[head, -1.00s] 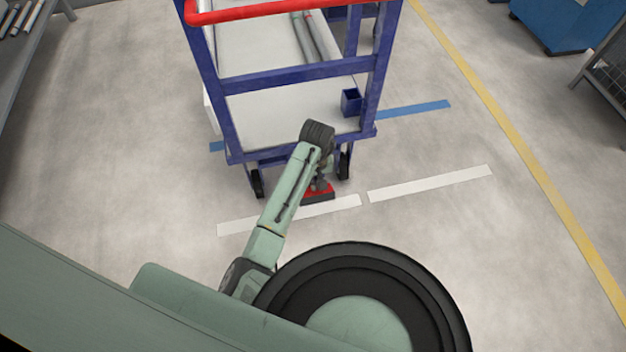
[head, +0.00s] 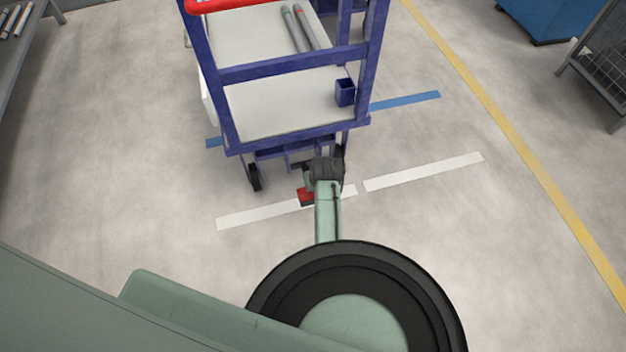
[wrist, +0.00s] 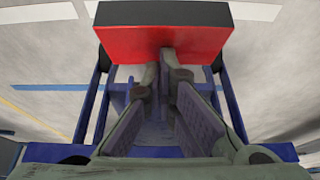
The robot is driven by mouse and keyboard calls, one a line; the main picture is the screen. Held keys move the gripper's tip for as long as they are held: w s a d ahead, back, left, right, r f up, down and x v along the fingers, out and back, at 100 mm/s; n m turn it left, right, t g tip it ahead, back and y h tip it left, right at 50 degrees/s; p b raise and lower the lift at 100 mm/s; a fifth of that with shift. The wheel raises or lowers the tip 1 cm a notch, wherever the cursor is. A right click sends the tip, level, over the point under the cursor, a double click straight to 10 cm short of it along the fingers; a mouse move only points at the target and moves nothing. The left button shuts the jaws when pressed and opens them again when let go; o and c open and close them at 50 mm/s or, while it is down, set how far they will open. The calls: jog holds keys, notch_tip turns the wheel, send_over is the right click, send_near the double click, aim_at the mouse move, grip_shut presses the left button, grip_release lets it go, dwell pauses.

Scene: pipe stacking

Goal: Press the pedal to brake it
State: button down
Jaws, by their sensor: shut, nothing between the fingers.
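The red pedal (head: 305,197) sits low at the near end of the blue trolley (head: 290,69), partly hidden by my arm. In the wrist view the pedal (wrist: 165,43) is a wide red block with a dark edge, across the top middle. My gripper (wrist: 162,58) is shut and empty. Its fingertips overlap the pedal's lower edge in that view; I cannot tell whether they touch it. In the head view my gripper is mostly hidden beside the dark wrist joint, close to the pedal.
A caster (head: 254,177) stands beside the pedal area. White floor stripes (head: 424,171) lie in front.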

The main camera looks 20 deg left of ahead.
jog(key=f+b, duration=0.1)
jog(key=s+d+f+t+y+b, duration=0.1)
jog(key=f, duration=0.1)
jog(key=f+t+b, duration=0.1)
jog(key=b, duration=0.1)
jog(key=shift+s+d+f, duration=0.15)
jog(key=shift+s, duration=0.1)
jog(key=shift+s+f+t+y+b, duration=0.15)
jog(key=shift+f+t+y+b, duration=0.35)
jog(key=shift+f+t+b, duration=0.15)
jog(key=shift+f+b, duration=0.4)
jog(key=shift+f, duration=0.25)
jog(key=shift+s+d+f, duration=0.1)
